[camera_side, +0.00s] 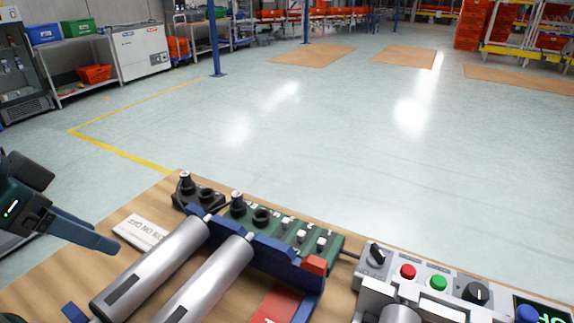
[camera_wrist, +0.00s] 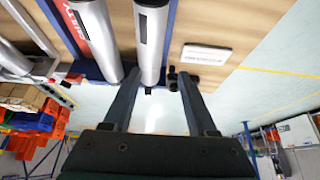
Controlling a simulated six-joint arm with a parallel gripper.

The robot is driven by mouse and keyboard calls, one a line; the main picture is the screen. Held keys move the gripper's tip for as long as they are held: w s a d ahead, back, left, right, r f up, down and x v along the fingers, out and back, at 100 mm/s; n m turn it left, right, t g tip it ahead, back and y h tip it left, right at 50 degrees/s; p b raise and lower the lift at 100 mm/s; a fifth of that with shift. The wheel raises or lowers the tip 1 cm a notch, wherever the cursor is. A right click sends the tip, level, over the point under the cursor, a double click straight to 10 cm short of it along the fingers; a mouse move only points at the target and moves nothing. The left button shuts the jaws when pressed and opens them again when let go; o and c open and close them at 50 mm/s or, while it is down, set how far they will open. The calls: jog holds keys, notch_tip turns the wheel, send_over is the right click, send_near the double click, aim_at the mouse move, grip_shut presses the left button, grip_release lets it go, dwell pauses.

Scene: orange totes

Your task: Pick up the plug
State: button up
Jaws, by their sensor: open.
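No plug can be named with certainty. Black connector-like parts stand at the bench's far edge: one with a light top (camera_side: 186,184) on a black block, and a similar one (camera_side: 237,203) on the green board. A small black part (camera_wrist: 181,80) shows beside the right fingertip; contact cannot be judged.
Two silver cylinders (camera_side: 155,268) lie in a blue holder (camera_side: 272,262) on the wooden bench (camera_side: 60,285). A white card (camera_side: 140,231) lies left of them. A green board (camera_side: 295,238) with switches and a control box (camera_side: 430,285) with buttons are to the right. Open floor lies beyond.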

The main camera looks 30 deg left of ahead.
jog(key=shift+o, duration=0.5)
